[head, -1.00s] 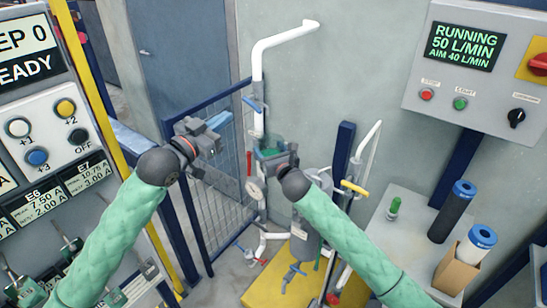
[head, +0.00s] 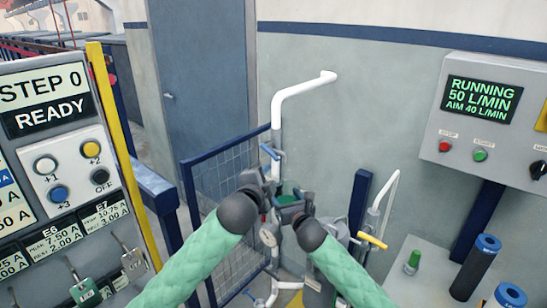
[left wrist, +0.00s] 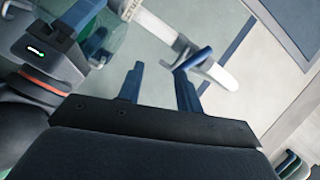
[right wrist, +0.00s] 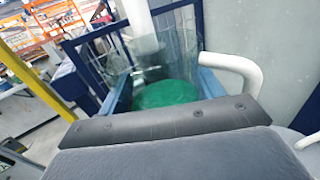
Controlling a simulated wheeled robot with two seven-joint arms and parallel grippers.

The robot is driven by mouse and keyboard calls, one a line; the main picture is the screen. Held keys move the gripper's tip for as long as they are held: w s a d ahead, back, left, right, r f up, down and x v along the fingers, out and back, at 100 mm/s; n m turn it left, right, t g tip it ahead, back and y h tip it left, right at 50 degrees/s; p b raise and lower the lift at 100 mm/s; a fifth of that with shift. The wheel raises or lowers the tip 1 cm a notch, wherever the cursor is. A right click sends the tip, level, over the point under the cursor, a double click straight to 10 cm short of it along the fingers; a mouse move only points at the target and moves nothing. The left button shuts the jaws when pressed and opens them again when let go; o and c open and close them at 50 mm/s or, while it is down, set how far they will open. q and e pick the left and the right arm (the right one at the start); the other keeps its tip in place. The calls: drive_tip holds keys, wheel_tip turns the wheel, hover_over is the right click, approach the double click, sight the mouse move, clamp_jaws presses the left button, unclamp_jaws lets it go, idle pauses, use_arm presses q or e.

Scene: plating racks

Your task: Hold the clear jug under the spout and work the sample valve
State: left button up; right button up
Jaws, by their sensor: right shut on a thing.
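The clear jug (right wrist: 190,60) has green in its lower part and sits between the blue fingers of my right gripper (right wrist: 168,80), which is shut on it. In the head view, the jug (head: 288,197) is beside the white standpipe (head: 277,115). A blue valve lever (head: 269,151) is on that pipe, just above my left gripper (head: 265,176). In the left wrist view, the lever (left wrist: 193,59) is just beyond the right finger of my left gripper (left wrist: 159,85). Its fingers are apart with nothing between them. I cannot tell whether the spout is over the jug.
A gauge (head: 268,237) and a yellow-handled valve (head: 372,241) are close below and right. A blue mesh fence (head: 225,200) stands behind the left arm. The control box (head: 480,125) reads RUNNING 50 L/MIN, AIM 40 L/MIN. A bench (head: 420,285) is at right.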

sight(276, 158)
use_arm(q)
drive_tip(key=s+d+r+m+y, duration=0.3)
drive_tip(key=d+m+y, duration=0.3)
drive_tip(key=y, duration=0.6)
drive_tip(key=shift+t, duration=0.3)
drive_tip(key=x, duration=1.1)
drive_tip(key=shift+w+a, duration=0.2)
drive_tip(key=shift+w, duration=0.15)
clamp_jaws()
